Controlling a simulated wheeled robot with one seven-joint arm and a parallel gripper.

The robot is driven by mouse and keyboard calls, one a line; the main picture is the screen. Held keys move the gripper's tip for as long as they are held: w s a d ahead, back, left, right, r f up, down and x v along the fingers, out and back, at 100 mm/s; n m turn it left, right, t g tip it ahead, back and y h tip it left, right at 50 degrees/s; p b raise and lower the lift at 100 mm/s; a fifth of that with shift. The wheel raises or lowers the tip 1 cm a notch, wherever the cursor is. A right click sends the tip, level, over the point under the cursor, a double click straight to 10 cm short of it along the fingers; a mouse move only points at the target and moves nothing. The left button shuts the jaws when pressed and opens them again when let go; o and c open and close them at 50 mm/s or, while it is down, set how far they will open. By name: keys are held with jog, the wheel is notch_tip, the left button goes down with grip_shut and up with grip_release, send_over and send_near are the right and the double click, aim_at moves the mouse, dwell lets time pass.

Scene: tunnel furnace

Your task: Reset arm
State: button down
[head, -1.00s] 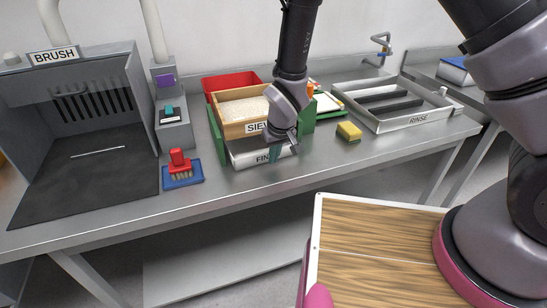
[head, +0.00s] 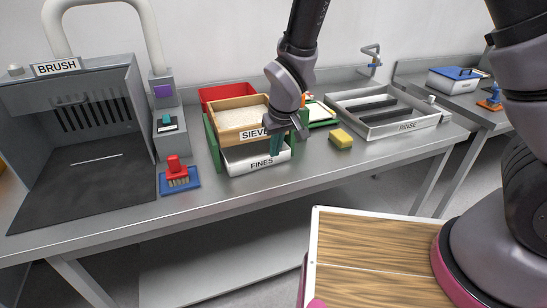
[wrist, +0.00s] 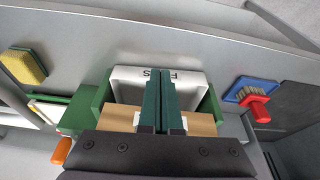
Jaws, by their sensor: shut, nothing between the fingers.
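My gripper (head: 277,142) is shut and empty, its green fingers pressed together. In the head view it hangs in front of the right side of the wooden sieve box (head: 235,116) labelled SIEVE. The white tray (head: 243,166) labelled FINES sits below the sieve in a green stand (head: 214,146). In the wrist view the closed fingertips (wrist: 160,76) overlap the white FINES tray (wrist: 128,77). I cannot tell whether they touch it. My arm covers part of the sieve's right side.
A red brush on a blue holder (head: 186,186) sits to the left, beside the BRUSH booth (head: 50,96). A yellow sponge (head: 341,138) and the RINSE basin (head: 425,119) are to the right. A red bin (head: 215,93) stands behind. The bench front is clear.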

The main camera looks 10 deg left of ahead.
jog(key=w+d+r+m+t+y, duration=0.1)
jog(key=w+d+r+m, duration=0.2)
jog(key=d+r, duration=0.7)
jog(key=w+d+r+m, duration=0.3)
jog(key=d+r, duration=0.5)
jog(key=r, duration=0.4)
jog(key=s+d+r+m+t, duration=0.1)
jog(key=s+d+r+m, duration=0.1)
jog(key=s+d+r, duration=0.4)
jog(key=s+d+r+m+t+h, duration=0.1)
jog(key=s+d+r+m+t, duration=0.1)
jog(key=s+d+r, duration=0.4)
jog(key=d+m, duration=0.1)
jog(key=d, duration=0.4)
jog(key=shift+d+r, duration=0.15)
jog(key=shift+d, duration=0.15)
